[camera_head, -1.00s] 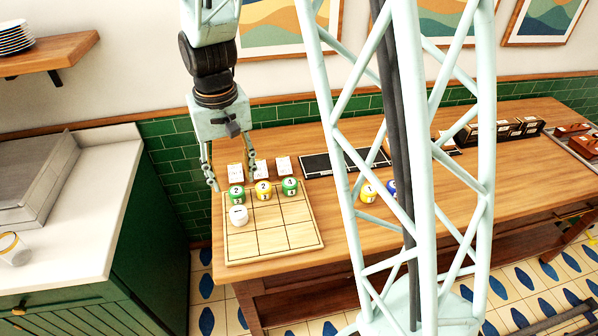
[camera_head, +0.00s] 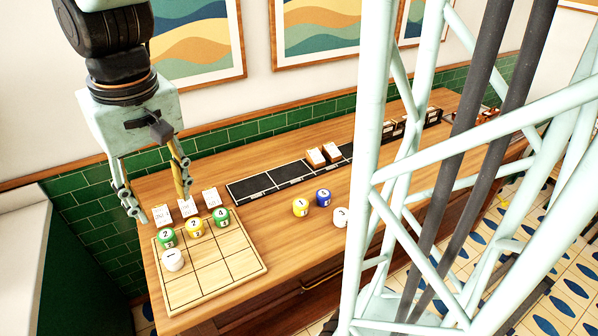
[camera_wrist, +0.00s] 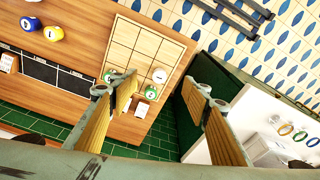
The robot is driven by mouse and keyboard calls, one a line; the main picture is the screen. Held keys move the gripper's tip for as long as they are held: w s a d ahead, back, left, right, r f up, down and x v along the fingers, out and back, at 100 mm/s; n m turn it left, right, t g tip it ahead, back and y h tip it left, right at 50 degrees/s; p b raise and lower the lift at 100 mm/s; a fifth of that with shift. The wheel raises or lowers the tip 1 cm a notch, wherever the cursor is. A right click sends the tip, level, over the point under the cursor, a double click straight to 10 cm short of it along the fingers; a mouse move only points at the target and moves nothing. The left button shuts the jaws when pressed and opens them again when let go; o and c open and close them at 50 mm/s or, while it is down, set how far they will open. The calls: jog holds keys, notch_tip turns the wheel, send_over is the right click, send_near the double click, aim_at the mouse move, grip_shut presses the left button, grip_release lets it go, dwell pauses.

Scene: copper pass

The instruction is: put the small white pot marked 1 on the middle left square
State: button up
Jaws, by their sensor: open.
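The small white pot marked 1 (camera_head: 173,260) stands upright on the middle left square of the wooden grid board (camera_head: 238,262). In the wrist view it is a white pot (camera_wrist: 159,75) near the board's edge (camera_wrist: 172,42). My gripper (camera_head: 160,203) is open and empty, its fingers apart, above the back left of the board and clear of the white pot. In the wrist view my gripper (camera_wrist: 163,95) shows its fingers spread with nothing between them.
The board's back row holds a green pot (camera_head: 167,237), a yellow pot (camera_head: 195,227) and another green pot (camera_head: 221,217). White cards (camera_head: 161,213) stand behind. To the right are a yellow pot (camera_head: 300,207), a blue pot (camera_head: 323,198), a white pot (camera_head: 341,216) and a black tray (camera_head: 254,188).

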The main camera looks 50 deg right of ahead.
jog(key=s+r+t, duration=0.1)
jog(key=s+r, duration=0.4)
jog(key=s, duration=0.5)
jog(key=s+r+n+t, duration=0.1)
jog(key=s+r, duration=0.4)
jog(key=s, duration=0.5)
jog(key=shift+s+r, duration=0.15)
jog(key=shift+s, duration=0.15)
jog(key=shift+o, duration=0.6)
